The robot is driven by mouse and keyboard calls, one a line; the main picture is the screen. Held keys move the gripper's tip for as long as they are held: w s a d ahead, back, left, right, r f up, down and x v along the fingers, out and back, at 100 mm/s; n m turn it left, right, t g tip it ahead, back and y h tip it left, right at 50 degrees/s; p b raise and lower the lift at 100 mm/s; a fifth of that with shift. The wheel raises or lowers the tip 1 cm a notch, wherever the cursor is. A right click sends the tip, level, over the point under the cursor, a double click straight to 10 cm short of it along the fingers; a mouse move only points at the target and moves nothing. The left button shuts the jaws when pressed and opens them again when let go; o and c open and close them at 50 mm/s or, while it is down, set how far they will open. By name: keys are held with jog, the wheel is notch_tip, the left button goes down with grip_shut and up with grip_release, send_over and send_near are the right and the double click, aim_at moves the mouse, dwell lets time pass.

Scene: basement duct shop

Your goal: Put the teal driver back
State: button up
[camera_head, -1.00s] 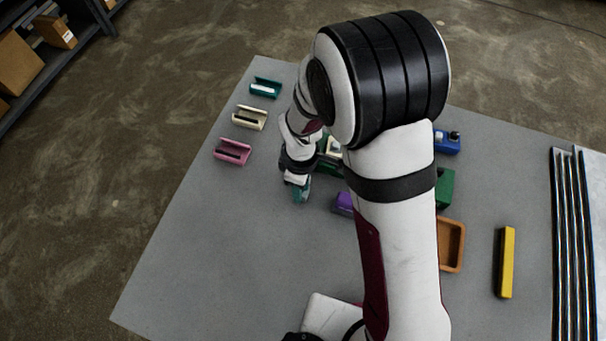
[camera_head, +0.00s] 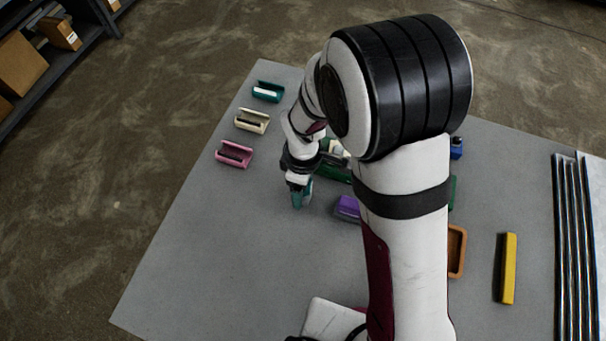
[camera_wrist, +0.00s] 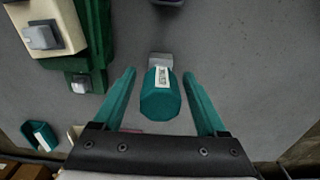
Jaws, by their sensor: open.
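The teal driver (camera_wrist: 160,98) stands out in the wrist view as a teal faceted body with a pale label and a grey end. It lies between the two teal fingers of my gripper (camera_wrist: 158,73), with a gap on each side. My gripper is open and holds nothing. In the head view my gripper (camera_head: 299,197) is low over the table, and I cannot tell driver from fingers there. A teal open-topped holder (camera_head: 267,92) with a white patch inside stands at the far left; it also shows in the wrist view (camera_wrist: 38,136).
A cream holder (camera_head: 251,121) and a pink holder (camera_head: 234,154) stand near the teal one. A green object (camera_wrist: 97,35) with a cream block (camera_wrist: 45,38) is close beside my gripper. A purple block (camera_head: 347,208), brown tray (camera_head: 457,251) and yellow bar (camera_head: 508,268) lie right. The front-left table is clear.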

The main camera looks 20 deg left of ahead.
notch_tip(320, 180, up, 10)
jog(key=shift+r, duration=0.1)
jog(key=s+d+r+m+y, duration=0.1)
jog(key=s+d+r+m, duration=0.3)
jog(key=s+d+m, duration=0.3)
jog(key=s+d+r+m, duration=0.4)
jog(key=s+d+m, duration=0.3)
jog(key=m, duration=0.9)
jog(key=d, duration=0.3)
jog(key=shift+d+m+y, duration=0.3)
jog(key=shift+d+y, duration=0.05)
jog(key=shift+y, duration=0.05)
